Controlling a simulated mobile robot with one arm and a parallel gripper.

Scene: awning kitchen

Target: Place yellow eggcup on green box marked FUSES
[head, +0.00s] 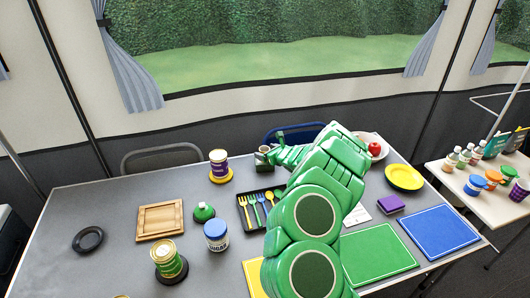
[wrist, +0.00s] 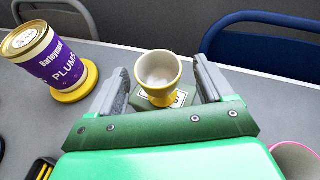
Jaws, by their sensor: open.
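The yellow eggcup (wrist: 158,72), pale inside, stands upright on top of a small green box (wrist: 143,101) in the wrist view. Part of a white label with dark print shows on the box; the eggcup hides the rest, and I cannot read it. My gripper (wrist: 159,76) is open, with one finger on each side of the eggcup and visible gaps between. In the head view the small box (head: 263,158) is at the back of the grey table, and my gripper (head: 274,153) reaches it from the right; the eggcup is hard to make out there.
A purple plums can (wrist: 52,62) stands on a yellow disc (wrist: 75,88) to the left. A cutlery tray (head: 243,215) lies in front. A bowl with a red apple (head: 374,148) is to the right. Chairs (head: 160,151) stand behind the table.

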